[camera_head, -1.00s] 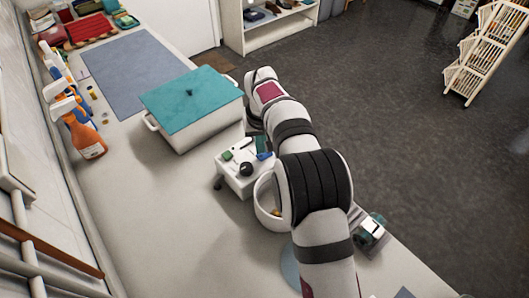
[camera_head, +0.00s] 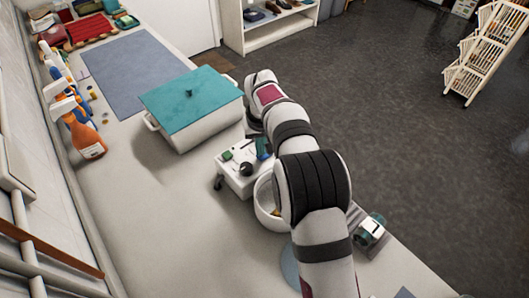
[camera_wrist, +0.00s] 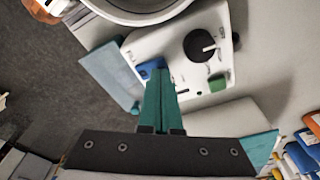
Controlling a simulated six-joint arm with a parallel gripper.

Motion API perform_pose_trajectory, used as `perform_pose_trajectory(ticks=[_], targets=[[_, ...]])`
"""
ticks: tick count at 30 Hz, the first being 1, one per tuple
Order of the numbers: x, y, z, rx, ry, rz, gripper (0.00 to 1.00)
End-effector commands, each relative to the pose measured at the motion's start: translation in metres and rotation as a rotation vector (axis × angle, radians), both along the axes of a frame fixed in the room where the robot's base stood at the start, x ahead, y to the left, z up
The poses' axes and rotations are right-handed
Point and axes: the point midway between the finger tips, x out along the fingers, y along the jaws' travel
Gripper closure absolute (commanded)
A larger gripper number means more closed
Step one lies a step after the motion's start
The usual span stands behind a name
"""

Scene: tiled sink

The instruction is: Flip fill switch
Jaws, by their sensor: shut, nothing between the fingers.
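A white control box (camera_head: 238,184) stands on the counter beside the teal-lidded container. It carries a black knob (camera_wrist: 199,45), a green switch (camera_wrist: 217,83) and a blue switch (camera_wrist: 150,68). Small lettering by the blue switch is hard to read. My gripper (camera_wrist: 158,75) has teal fingers, shut together with nothing between them. The fingertips are right at the blue switch and partly cover it; I cannot tell whether they touch it. In the head view the box's right side is close to my arm.
A white container with a teal lid (camera_head: 190,100) stands behind the box. A round white bowl (camera_head: 266,207) is close in front, partly behind my arm. The counter left of the box is clear.

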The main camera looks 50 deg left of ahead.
Motion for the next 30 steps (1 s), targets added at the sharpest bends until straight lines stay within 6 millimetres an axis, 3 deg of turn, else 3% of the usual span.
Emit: perform_pose_trajectory(ticks=[22, 30], targets=[[0.000, 0.000, -0.010, 0.001, -0.001, 0.001, 1.00], [0.000, 0.001, 0.015, 0.003, -0.002, 0.001, 1.00]])
